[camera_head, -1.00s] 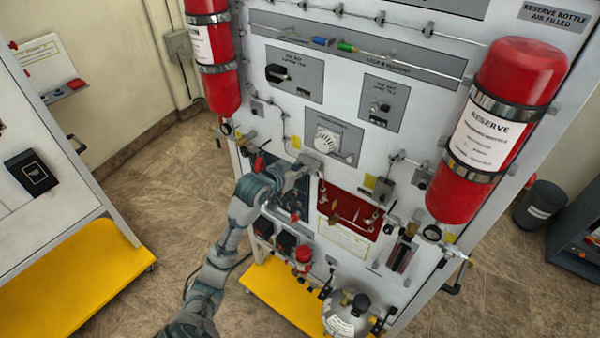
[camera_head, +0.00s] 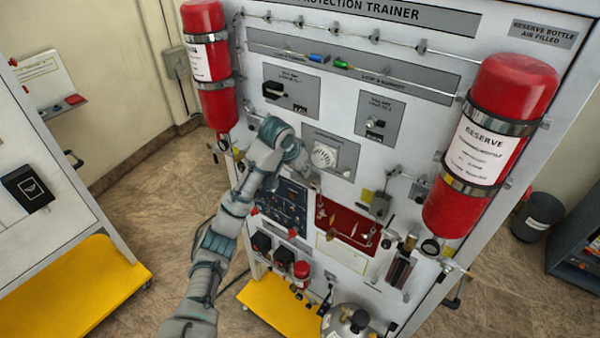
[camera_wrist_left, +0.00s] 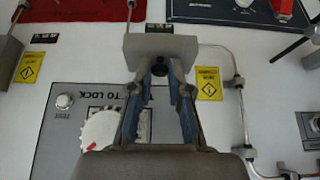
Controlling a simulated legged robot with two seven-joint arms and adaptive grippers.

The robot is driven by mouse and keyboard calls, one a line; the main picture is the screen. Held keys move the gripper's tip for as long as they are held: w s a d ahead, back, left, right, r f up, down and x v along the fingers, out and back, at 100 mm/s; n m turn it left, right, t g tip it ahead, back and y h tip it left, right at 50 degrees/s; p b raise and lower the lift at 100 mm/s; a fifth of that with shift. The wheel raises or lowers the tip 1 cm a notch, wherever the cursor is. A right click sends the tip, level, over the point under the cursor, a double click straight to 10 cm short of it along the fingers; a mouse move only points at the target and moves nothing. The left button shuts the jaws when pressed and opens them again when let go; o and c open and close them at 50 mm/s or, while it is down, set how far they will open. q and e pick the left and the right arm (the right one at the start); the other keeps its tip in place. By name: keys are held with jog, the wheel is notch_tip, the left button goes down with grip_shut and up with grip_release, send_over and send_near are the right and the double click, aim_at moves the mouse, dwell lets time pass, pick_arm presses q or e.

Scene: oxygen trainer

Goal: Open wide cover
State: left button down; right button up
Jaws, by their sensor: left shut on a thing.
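In the left wrist view a light grey, wide block-like piece (camera_wrist_left: 160,46), which looks like the cover, stands out from the white trainer panel. My left gripper (camera_wrist_left: 160,72) is shut on its lower edge as seen there, with a blue-grey finger on each side. In the head view my left gripper (camera_head: 310,180) is at the panel, between the round white dial (camera_head: 325,156) and the dark switch panel (camera_head: 281,208). My own wrist partly hides this spot, so the cover's tilt cannot be told. My right gripper is not in view.
A red recessed panel (camera_head: 347,226) is close to the right of the gripper. Thin pipes and yellow labels (camera_wrist_left: 209,83) surround the held piece. Red bottles (camera_head: 490,140) hang on both sides of the trainer. A yellow-based cabinet (camera_head: 75,280) stands left, with bare floor between.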

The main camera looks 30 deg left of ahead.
pick_arm(q)
jog(key=shift+f, duration=0.15)
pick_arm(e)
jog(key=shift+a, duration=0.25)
pick_arm(q)
jog(key=c, duration=1.2)
grip_release()
jog(key=shift+c, duration=0.2)
jog(key=shift+o, duration=0.6)
jog(key=shift+w+a, duration=0.1)
jog(key=shift+w, duration=0.15)
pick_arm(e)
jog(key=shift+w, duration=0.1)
pick_arm(q)
jog(key=shift+s+r, duration=0.2)
jog(key=shift+r, duration=0.15)
jog(key=v, duration=1.1)
jog(key=shift+w, duration=0.2)
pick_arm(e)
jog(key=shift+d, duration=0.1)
pick_arm(q)
jog(key=shift+a, duration=0.1)
